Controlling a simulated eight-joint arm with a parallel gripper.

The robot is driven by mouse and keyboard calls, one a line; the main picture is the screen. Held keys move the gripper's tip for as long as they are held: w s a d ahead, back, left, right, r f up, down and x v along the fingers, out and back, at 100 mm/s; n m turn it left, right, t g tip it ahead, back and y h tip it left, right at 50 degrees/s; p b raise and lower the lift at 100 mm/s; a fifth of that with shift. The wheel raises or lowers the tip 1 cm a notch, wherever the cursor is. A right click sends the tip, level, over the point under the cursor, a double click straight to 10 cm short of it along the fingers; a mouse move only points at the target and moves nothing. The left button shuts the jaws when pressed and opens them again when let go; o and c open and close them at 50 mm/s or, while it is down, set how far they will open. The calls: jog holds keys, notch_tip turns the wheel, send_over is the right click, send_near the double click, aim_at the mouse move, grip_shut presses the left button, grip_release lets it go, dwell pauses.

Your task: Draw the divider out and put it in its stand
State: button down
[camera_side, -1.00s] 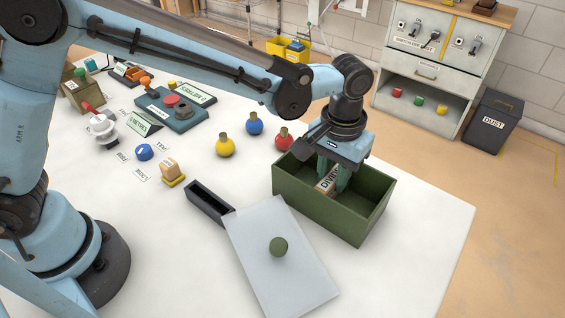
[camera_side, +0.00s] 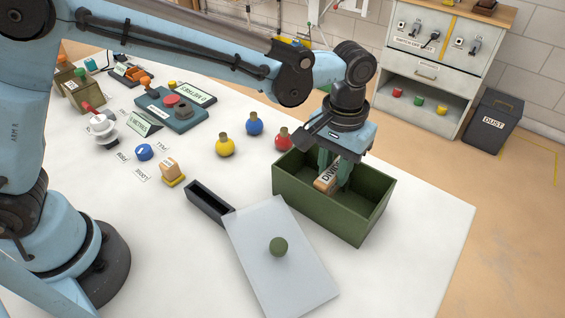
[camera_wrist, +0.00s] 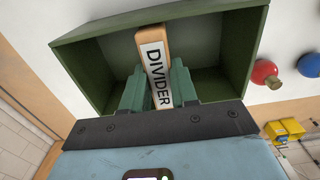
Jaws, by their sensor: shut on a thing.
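The divider (camera_side: 327,178) is a wooden-edged plate with a white label reading DIVIDER; its label shows clearly in the wrist view (camera_wrist: 157,72). My gripper (camera_side: 334,170) is shut on it, with a green finger on each side. The divider is upright at the green box (camera_side: 318,217), partly inside it; its lower end is hidden by the box's near wall. The box is open at the top. A dark narrow slotted holder (camera_side: 209,203), which looks like the stand, lies on the table left of the box and looks empty.
A pale lid with a green knob (camera_side: 279,246) lies in front of the box, touching or close to the dark holder. Red (camera_side: 283,140), blue (camera_side: 254,124) and yellow (camera_side: 225,147) knobbed balls stand behind and left of the box. The table's right front is bare.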

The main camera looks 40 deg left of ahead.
aim_at(335, 169)
jog(key=shift+r, duration=1.75)
jog(key=shift+r, duration=0.65)
notch_tip(335, 169, up, 9)
jog(key=s+a+r+n, duration=0.2)
jog(key=s+a+n, duration=0.6)
jog(key=a+n, duration=0.25)
jog(key=s+a+f+n, duration=0.3)
jog(key=s+a+n, duration=0.3)
jog(key=s+n, duration=0.15)
jog(key=shift+s+a+f, duration=0.15)
jog(key=shift+f, duration=1.05)
jog(key=shift+s+a+f, duration=0.1)
jog(key=shift+f, duration=1.05)
